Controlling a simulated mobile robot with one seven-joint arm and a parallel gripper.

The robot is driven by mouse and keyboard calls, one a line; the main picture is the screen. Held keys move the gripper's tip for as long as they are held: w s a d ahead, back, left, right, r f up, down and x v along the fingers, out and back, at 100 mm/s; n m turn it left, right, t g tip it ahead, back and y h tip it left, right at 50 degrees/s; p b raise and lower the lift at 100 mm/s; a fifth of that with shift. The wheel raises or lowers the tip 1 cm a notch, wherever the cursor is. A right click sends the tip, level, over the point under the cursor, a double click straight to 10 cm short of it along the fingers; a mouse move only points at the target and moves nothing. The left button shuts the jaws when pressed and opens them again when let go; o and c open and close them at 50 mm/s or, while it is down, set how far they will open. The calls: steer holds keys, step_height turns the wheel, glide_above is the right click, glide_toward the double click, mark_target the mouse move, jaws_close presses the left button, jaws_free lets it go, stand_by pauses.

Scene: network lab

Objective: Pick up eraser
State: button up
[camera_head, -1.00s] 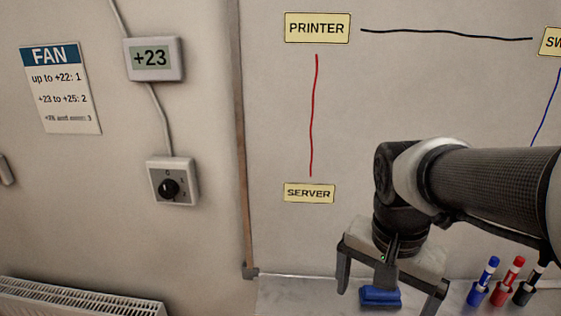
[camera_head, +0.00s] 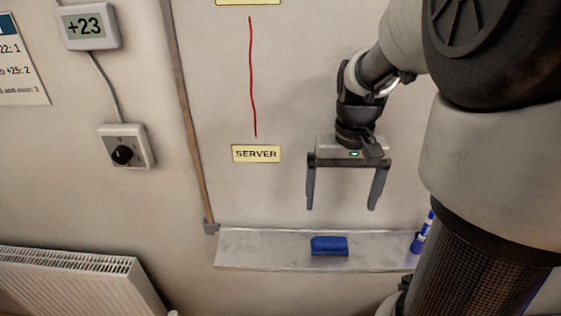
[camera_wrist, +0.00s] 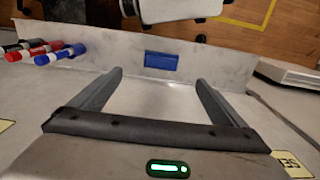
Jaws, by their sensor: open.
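The blue eraser (camera_head: 329,246) lies on the narrow grey shelf (camera_head: 270,253) below the wall board. My gripper (camera_head: 342,208) is open and empty, with its two fingers pointing down. It hangs above the eraser, apart from it and slightly to its right in the head view. In the wrist view the eraser (camera_wrist: 161,61) shows beyond the fingertips, between the two fingers of my gripper (camera_wrist: 158,78). Nothing hides the eraser in either view.
The wrist view shows blue (camera_wrist: 61,54), red (camera_wrist: 46,48) and black markers (camera_wrist: 24,44). A radiator (camera_head: 80,280) is at lower left. The shelf left of the eraser is clear.

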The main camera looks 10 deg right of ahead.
mark_target(331, 243)
steer(key=f, duration=0.5)
steer(key=f+b, duration=0.1)
steer(key=f, duration=0.4)
steer(key=f+b, duration=0.1)
steer(key=f, duration=0.5)
steer(key=shift+a, duration=0.25)
steer(key=shift+c, duration=0.4)
steer(key=c, duration=1.1)
